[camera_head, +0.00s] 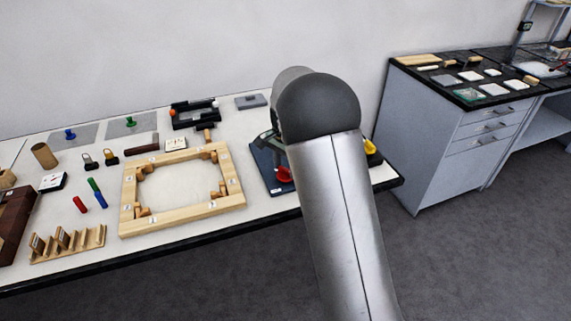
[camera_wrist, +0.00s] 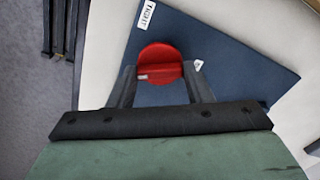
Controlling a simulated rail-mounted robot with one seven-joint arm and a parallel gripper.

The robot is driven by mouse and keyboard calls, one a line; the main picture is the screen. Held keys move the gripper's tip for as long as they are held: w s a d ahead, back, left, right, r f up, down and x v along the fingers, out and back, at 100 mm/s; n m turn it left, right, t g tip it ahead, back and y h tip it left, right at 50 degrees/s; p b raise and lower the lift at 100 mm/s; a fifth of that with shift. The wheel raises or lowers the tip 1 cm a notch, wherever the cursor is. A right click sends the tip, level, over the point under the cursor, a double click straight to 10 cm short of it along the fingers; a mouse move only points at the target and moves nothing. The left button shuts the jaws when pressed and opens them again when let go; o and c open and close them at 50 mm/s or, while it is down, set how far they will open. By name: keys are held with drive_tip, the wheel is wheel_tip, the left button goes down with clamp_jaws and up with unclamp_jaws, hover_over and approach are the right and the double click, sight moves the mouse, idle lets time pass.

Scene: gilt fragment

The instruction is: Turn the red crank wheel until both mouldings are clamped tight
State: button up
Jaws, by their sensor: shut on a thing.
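The red crank wheel (camera_wrist: 160,57) shows between the two fingers of my gripper (camera_wrist: 160,72) in the wrist view. The fingers are shut on it from both sides. In the head view the red wheel (camera_head: 284,174) shows at the left edge of my arm. It sits over a dark blue board (camera_wrist: 235,68), whose left part also shows in the head view (camera_head: 265,165). I cannot make out the two mouldings or whether they are clamped; my arm hides much of the board in the head view. My gripper's fingers are hidden there too.
A wooden frame (camera_head: 128,196) lies left of the board. Several small tools and coloured pieces lie further left on the white table (camera_head: 250,214). A yellow piece (camera_head: 371,147) shows right of my arm. A grey cabinet (camera_head: 430,150) stands at the right, across a floor gap.

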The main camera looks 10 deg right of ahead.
sight(285, 169)
drive_tip(key=m+p, duration=0.1)
drive_tip(key=m, duration=0.3)
drive_tip(key=shift+r+m, duration=0.15)
drive_tip(key=shift+m, duration=0.15)
drive_tip(key=m+p, duration=0.1)
drive_tip(key=m, duration=0.3)
drive_tip(key=shift+w+m, duration=0.1)
drive_tip(key=shift+m, duration=0.2)
drive_tip(key=m+p, duration=0.2)
drive_tip(key=m, duration=0.3)
drive_tip(key=shift+p, duration=0.4)
drive_tip(key=shift+m+p, duration=0.75)
drive_tip(key=shift+m, duration=1.15)
drive_tip(key=o, duration=1)
wheel_tip(285, 169, up, 17)
drive_tip(key=shift+r+b, duration=0.15)
drive_tip(key=shift+b, duration=0.75)
